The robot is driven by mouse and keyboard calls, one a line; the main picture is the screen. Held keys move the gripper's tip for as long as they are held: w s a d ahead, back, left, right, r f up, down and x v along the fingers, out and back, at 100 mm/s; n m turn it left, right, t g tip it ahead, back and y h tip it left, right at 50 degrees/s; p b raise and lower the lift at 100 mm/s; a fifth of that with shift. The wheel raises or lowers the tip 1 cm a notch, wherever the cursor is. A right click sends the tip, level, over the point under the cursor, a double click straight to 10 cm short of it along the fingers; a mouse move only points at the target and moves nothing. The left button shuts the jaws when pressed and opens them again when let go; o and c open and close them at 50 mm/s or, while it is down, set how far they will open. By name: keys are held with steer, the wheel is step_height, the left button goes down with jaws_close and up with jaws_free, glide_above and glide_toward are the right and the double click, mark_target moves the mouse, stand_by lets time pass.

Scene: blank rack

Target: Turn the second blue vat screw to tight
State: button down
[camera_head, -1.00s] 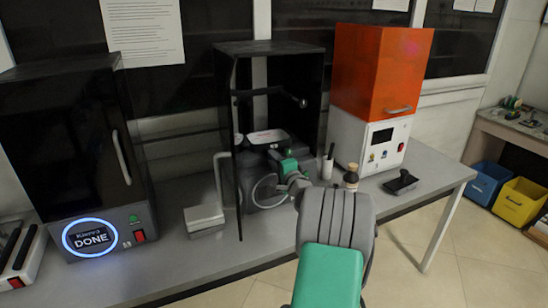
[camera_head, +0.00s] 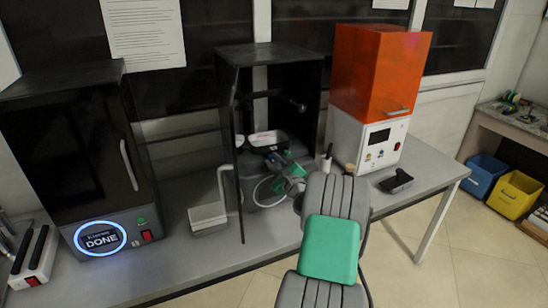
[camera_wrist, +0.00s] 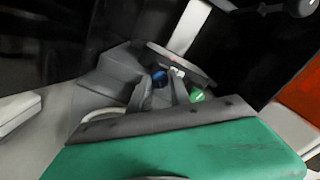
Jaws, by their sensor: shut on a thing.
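The blue vat screw (camera_wrist: 159,78) shows in the wrist view between the grey fingers of my gripper (camera_wrist: 160,90), at the edge of the dark vat (camera_wrist: 185,66). My gripper is shut on this screw. In the head view the vat (camera_head: 268,141) sits inside the open black frame, and my gripper (camera_head: 280,165) reaches into its front right side. My wrist hides the screw in the head view. How tight the screw is cannot be read.
The black open printer frame (camera_head: 231,150) stands around the vat, its post close to my gripper. An orange-lidded machine (camera_head: 375,75) stands to the right. A black tray (camera_head: 396,182) lies at the table's right. A dark curing box (camera_head: 70,160) reading DONE stands left.

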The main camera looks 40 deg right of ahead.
steer(key=shift+m+p, duration=1.4)
steer(key=shift+m, duration=0.8)
steer(key=c, duration=1.2)
jaws_free()
steer(key=shift+c, duration=0.2)
steer(key=b+v, duration=0.1)
steer(key=v, duration=0.6)
steer(key=shift+s+a+b, duration=0.2)
steer(key=shift+s+b, duration=0.1)
steer(key=shift+s, duration=0.1)
